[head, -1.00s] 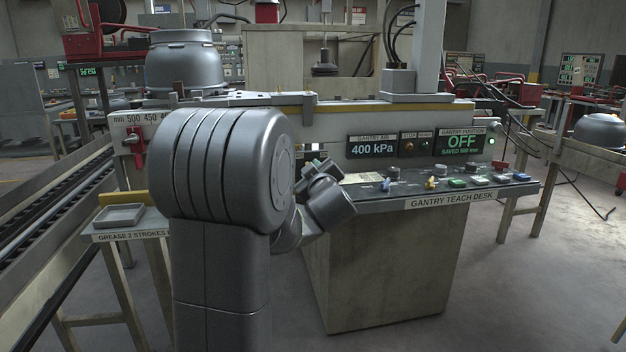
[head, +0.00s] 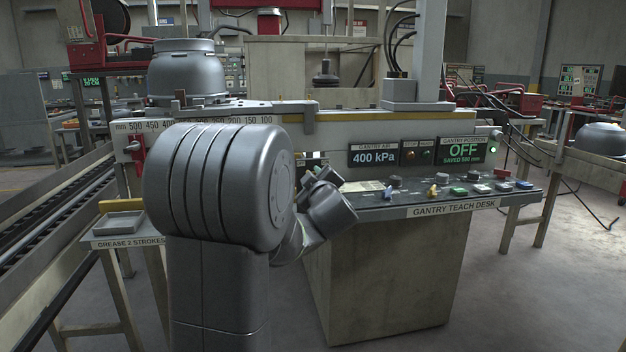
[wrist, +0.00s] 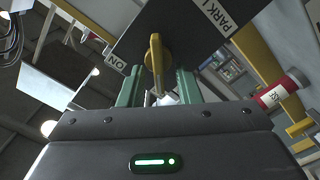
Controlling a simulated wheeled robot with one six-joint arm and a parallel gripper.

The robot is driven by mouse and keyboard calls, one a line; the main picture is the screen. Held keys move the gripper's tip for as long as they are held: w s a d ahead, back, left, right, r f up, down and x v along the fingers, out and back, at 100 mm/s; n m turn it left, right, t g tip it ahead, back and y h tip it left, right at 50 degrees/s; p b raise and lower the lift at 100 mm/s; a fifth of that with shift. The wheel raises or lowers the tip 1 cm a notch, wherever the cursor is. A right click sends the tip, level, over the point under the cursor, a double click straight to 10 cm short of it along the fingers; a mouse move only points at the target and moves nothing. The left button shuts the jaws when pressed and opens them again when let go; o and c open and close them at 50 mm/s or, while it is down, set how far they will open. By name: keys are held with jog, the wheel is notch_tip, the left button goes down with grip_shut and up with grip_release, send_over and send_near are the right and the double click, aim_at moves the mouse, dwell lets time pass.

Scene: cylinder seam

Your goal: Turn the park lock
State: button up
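The park lock is a yellow knob (wrist: 155,55) on a dark panel (wrist: 180,25) in the wrist view. A white label starting "PARK L" (wrist: 218,14) sits at the panel's right, and a small label with the letters O and N (wrist: 116,64) at its left. My gripper (wrist: 159,75) has two green fingers standing apart. The yellow knob shows between their tips, with a gap visible on each side; contact cannot be made out. In the head view my gripper (head: 321,172) is at the left end of the gantry teach desk (head: 430,205), and my arm hides the knob.
The teach desk carries several coloured knobs and buttons, including a yellow one (head: 432,191). A display reading "OFF" (head: 463,151) and a gauge reading 400 kPa (head: 374,156) stand behind them. A grey tray (head: 118,224) lies left of my arm. A red-and-white cylinder (wrist: 283,92) is right of the fingers.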

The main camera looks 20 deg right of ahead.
jog(key=p+v, duration=0.2)
jog(key=v, duration=1.2)
jog(key=shift+w+d, duration=0.1)
jog(key=b+x, duration=0.1)
jog(key=x, duration=1.2)
jog(key=shift+w+b, duration=0.4)
